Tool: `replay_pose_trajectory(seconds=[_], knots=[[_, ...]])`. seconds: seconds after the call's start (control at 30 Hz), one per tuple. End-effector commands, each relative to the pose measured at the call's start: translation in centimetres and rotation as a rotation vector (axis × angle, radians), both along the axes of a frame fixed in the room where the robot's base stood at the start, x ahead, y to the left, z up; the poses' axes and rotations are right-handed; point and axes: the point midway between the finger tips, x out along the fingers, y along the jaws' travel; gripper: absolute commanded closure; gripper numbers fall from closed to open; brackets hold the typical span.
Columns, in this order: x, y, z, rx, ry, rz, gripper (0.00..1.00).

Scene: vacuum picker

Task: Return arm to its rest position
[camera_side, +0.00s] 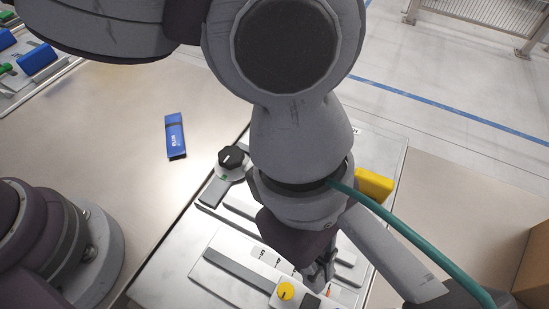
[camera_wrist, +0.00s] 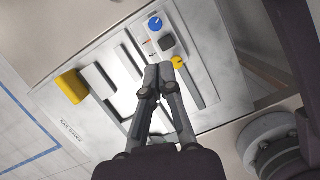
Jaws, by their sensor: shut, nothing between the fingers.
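My gripper (camera_wrist: 166,72) shows in the wrist view with its two fingertips together and nothing between them. It is above a light metal panel (camera_wrist: 199,50) with slots and knobs. In the side view my gripper (camera_side: 318,277) is partly hidden by my wrist and hangs over the near right part of the panel (camera_side: 213,286). I cannot tell exactly how far it is above the panel.
The panel carries a black knob (camera_side: 232,158), a yellow block (camera_side: 374,185), a yellow knob (camera_side: 285,291) and a blue knob (camera_wrist: 155,23). A blue object (camera_side: 175,136) lies on the table (camera_side: 120,150). Blue parts (camera_side: 37,59) stand at far left.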

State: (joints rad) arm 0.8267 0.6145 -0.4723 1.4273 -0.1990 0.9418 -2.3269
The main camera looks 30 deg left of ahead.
Motion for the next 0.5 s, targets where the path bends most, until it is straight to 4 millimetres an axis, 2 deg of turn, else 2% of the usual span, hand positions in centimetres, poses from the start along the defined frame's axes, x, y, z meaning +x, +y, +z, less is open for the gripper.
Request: replay_pose_trajectory(seconds=[0.17, 0.27, 0.37, 0.43, 0.5], knots=[[0.2, 0.1, 0.0, 0.001, -0.006, -0.005, 1.0], [2.3, 2.0, 1.3, -0.002, -0.088, -0.084, 1.0], [6.1, 7.3, 3.8, 0.034, -0.263, -0.275, 1.0], [8.2, 12.3, 5.6, 0.098, -0.384, -0.439, 1.0], [9.1, 17.6, 7.0, 0.179, -0.479, -0.603, 1.0]])
